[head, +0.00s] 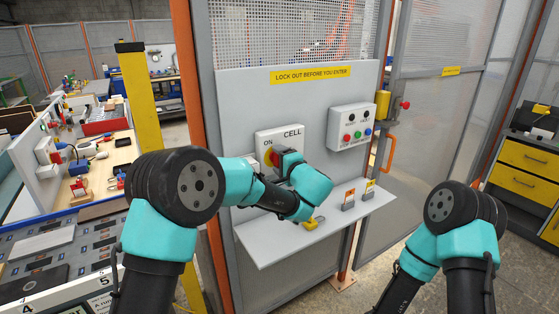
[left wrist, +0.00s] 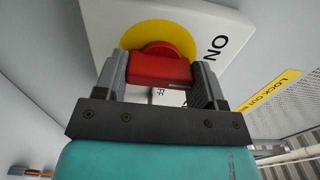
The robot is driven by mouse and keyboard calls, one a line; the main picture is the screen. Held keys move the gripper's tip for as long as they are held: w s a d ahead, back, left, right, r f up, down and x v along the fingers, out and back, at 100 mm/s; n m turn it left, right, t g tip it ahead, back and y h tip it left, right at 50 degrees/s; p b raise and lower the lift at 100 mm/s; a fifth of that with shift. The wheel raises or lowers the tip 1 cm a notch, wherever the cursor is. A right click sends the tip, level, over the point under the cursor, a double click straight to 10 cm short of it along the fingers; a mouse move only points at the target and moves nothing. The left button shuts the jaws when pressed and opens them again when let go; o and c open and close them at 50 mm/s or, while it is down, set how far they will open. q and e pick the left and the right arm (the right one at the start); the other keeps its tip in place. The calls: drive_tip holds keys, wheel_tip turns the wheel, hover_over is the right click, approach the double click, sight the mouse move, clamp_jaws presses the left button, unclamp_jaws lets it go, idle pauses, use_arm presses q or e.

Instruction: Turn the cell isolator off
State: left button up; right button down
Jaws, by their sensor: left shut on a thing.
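The cell isolator is a white box (head: 281,137) marked CELL and ON, on the grey panel above a shelf. It has a yellow disc (left wrist: 158,36) with a red rotary handle (left wrist: 158,69). My left gripper (head: 277,159) is at the isolator, its two fingers on either side of the red handle and shut on it, as the left wrist view shows. ON is printed to the right of the disc there, and part of another label shows below the handle. Which mark the handle points to I cannot tell. My right arm stands at the lower right; its gripper is out of view.
A button box (head: 352,127) is mounted right of the isolator. The grey shelf (head: 275,239) below holds a yellow item (head: 312,223) and two labelled items (head: 348,200). A yellow latch (head: 383,103) with a red knob sits by the mesh door. A yellow post (head: 139,95) stands left.

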use_arm(q)
drive_tip(key=shift+m, duration=0.3)
drive_tip(key=m, duration=0.3)
drive_tip(key=shift+m, duration=0.4)
drive_tip(key=m, duration=0.4)
drive_tip(key=shift+m, duration=0.3)
drive_tip(key=m, duration=0.4)
drive_tip(key=shift+m, duration=2.5)
drive_tip(key=o, duration=0.9)
drive_tip(key=v, duration=1.7)
drive_tip(key=shift+s, duration=0.25)
